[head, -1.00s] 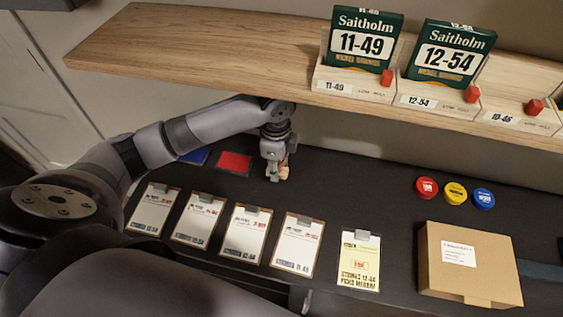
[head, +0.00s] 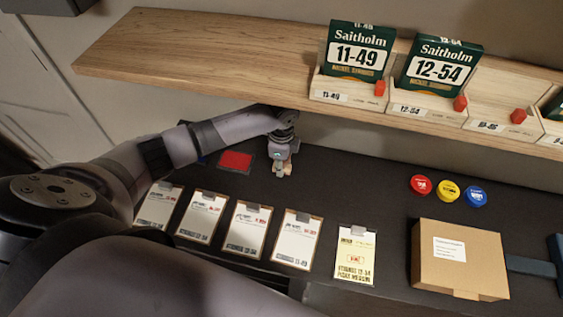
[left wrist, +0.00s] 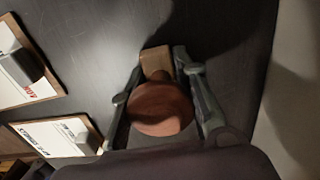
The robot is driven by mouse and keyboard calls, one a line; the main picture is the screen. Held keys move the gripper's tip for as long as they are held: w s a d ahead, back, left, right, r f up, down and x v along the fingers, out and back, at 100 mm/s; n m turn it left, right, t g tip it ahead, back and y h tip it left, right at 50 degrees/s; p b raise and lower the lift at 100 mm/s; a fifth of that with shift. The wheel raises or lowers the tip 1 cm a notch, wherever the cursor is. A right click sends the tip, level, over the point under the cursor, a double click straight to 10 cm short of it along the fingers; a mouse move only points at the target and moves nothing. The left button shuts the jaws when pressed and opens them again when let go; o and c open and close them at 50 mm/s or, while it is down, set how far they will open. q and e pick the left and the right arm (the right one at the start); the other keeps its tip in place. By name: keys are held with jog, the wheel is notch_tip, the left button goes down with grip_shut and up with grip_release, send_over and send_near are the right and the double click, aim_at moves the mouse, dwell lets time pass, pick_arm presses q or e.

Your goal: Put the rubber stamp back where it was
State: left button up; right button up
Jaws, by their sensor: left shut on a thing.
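The rubber stamp (left wrist: 160,107) has a round reddish-brown knob and a lighter wooden block at its far end. It shows in the left wrist view between the fingers of my left gripper (left wrist: 160,85). In the head view my left gripper (head: 283,170) is at the back of the dark worktop, below the shelf, just right of the red ink pad (head: 236,161). It is shut on the stamp, which shows only as a small tan patch. I cannot tell whether the stamp touches the worktop. My right gripper is not in view.
Several clipboards (head: 247,230) lie in a row in front, with a yellow sheet (head: 357,256) at their right. A cardboard box (head: 458,262) and red (head: 421,185), yellow (head: 447,191) and blue (head: 474,196) tins are at right. The wooden shelf (head: 200,70) overhangs the back. Worktop right of the gripper is clear.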

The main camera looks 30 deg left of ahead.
pick_arm(q)
jog(key=o, duration=0.5)
jog(key=shift+f, duration=0.15)
jog(key=o, duration=0.4)
jog(key=shift+o, duration=0.2)
jog(key=shift+r, duration=0.3)
notch_tip(320, 180, up, 6)
jog(key=shift+r+b, duration=0.1)
jog(key=shift+b, duration=0.7)
jog(key=shift+r, duration=0.55)
